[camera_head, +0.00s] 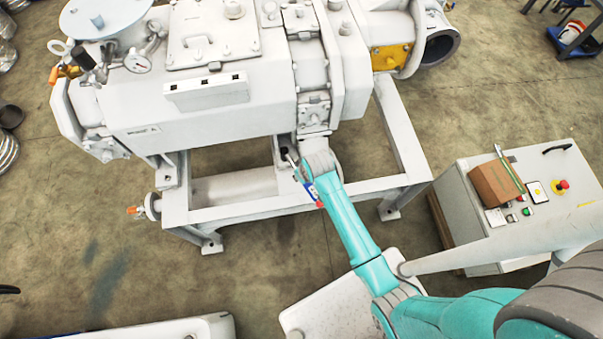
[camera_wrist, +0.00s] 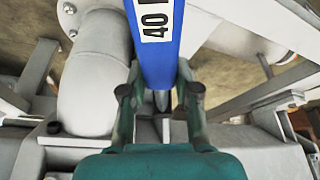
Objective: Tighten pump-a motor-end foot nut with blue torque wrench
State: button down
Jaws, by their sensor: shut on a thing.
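In the head view a short blue part of the wrench (camera_head: 313,191) with a red end shows beside my wrist, and a slim shaft slants up-left towards a dark spot at the pump's foot (camera_head: 284,143). The white pump (camera_head: 215,105) sits on a white frame. The foot nut cannot be made out, nor whether the wrench touches it.
The frame's front rail (camera_head: 250,207) runs just below my wrist. A white control cabinet (camera_head: 480,240) with a brown box (camera_head: 495,184) and a red button (camera_head: 562,185) stands at the right. A large pale pipe (camera_wrist: 92,75) is close to the gripper's left.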

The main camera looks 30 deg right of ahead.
jog(key=shift+f, duration=0.5)
jog(key=shift+a, duration=0.1)
dwell(0.3)
jog(key=shift+a+f+m+h, duration=0.1)
jog(key=shift+a+m+h, duration=0.3)
jog(key=shift+a+m, duration=0.7)
jog(key=shift+w+a+m+h, duration=0.2)
jog(key=shift+a+m+h, duration=0.2)
jog(key=shift+a+m, duration=0.6)
jog(key=shift+w+a+m+g+h, duration=0.2)
jog(key=shift+w+a+m, duration=0.15)
jog(key=shift+a+m, duration=0.3)
jog(key=shift+w+a+m+g+h, duration=0.1)
jog(key=shift+w+a+m+h, duration=0.15)
jog(key=shift+a+m, duration=0.4)
jog(key=shift+w+a+m+g+h, duration=0.15)
jog(key=shift+w+a+m, duration=0.3)
jog(key=shift+m, duration=0.35)
jog(key=shift+w+a+f+m+h, duration=0.15)
jog(key=shift+w+a+m, duration=0.15)
jog(key=shift+m, duration=0.15)
jog(key=shift+w+a+m+h, duration=0.15)
jog(key=shift+a+m, duration=0.15)
jog(key=shift+m, duration=0.15)
